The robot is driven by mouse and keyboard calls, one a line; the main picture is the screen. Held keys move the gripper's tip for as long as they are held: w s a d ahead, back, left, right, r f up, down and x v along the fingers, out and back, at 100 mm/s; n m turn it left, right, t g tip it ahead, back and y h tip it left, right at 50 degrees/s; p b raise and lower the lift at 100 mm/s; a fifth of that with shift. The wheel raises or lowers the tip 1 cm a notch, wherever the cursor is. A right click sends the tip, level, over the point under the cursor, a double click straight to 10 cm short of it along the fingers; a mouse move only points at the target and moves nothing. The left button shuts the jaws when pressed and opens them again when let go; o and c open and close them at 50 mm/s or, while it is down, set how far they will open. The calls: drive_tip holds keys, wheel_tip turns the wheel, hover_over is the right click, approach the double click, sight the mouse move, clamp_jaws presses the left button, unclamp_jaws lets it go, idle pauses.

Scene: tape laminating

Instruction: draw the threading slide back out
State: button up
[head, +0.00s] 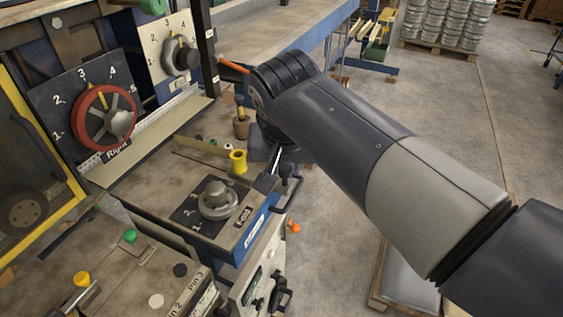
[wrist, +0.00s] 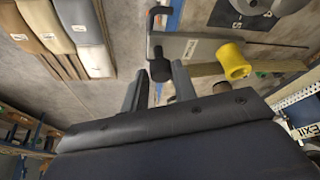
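A grey plate with a small label (wrist: 190,50) and a black bent handle ending in a round knob (wrist: 160,70) shows in the wrist view; I take it for the threading slide, though the label is unreadable. My gripper (wrist: 157,75) has its two dark fingers apart, with the knob between or just beyond their tips. I see no clear grip on it. In the head view my gripper (head: 277,160) is mostly hidden behind my arm, and a dark handle (head: 287,186) shows just below it at the machine's right edge.
A yellow roller (head: 238,162) stands on the machine top; it also shows in the wrist view (wrist: 235,62). The Feed dial (head: 216,199) is left of the handle. Open floor lies to the right.

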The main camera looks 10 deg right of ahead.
drive_tip(key=o, duration=0.4)
drive_tip(key=shift+d, duration=0.15)
drive_tip(key=shift+s+r, duration=0.1)
drive_tip(key=shift+r, duration=0.05)
drive_tip(key=v, duration=1)
drive_tip(key=shift+r, duration=0.25)
drive_tip(key=x, duration=1)
drive_tip(key=shift+f, duration=0.45)
drive_tip(key=shift+w+a, duration=0.5)
drive_tip(key=shift+a, duration=0.25)
